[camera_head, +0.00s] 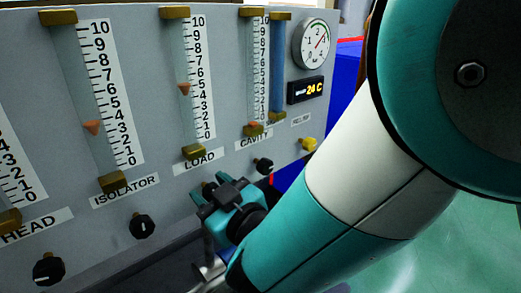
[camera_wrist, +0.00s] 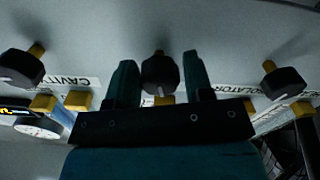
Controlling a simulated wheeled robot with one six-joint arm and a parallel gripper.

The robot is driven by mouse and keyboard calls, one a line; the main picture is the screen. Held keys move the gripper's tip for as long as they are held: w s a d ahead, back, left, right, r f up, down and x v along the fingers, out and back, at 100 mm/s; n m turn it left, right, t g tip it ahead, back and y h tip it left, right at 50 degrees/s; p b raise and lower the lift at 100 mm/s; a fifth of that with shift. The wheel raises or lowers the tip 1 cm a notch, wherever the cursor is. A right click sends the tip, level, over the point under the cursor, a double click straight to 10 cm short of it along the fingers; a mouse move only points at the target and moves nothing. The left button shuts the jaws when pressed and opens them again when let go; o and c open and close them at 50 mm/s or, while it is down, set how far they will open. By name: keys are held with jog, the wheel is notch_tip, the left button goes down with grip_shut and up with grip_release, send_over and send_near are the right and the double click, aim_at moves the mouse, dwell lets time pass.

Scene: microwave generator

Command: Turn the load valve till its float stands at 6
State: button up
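The load gauge (camera_head: 193,75) is a clear upright tube with a 0 to 10 scale, second full gauge from the left in the head view. Its orange float (camera_head: 184,88) stands at about 5. The load valve is a black knob (camera_wrist: 160,75) below the LOAD label (camera_head: 199,160); my gripper hides it in the head view. My gripper (camera_head: 208,187) is at the panel below that label. In the wrist view my gripper (camera_wrist: 160,62) has one finger on each side of the knob, with narrow gaps showing, so it looks open around it.
The isolator knob (camera_head: 142,226) and head knob (camera_head: 48,269) are to the left. The cavity knob (camera_head: 263,166) and a yellow knob (camera_head: 307,144) are to the right. The isolator float (camera_head: 92,127) stands near 3; the cavity float (camera_head: 253,125) is near the bottom. A display (camera_head: 306,90) reads 24 C.

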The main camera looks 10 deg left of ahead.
jog(key=c, duration=0.6)
jog(key=shift+n, duration=0.7)
jog(key=o, duration=1)
jog(key=shift+c, duration=0.2)
jog(key=b+v, duration=1.7)
jog(key=b, duration=0.3)
jog(key=shift+s, duration=0.25)
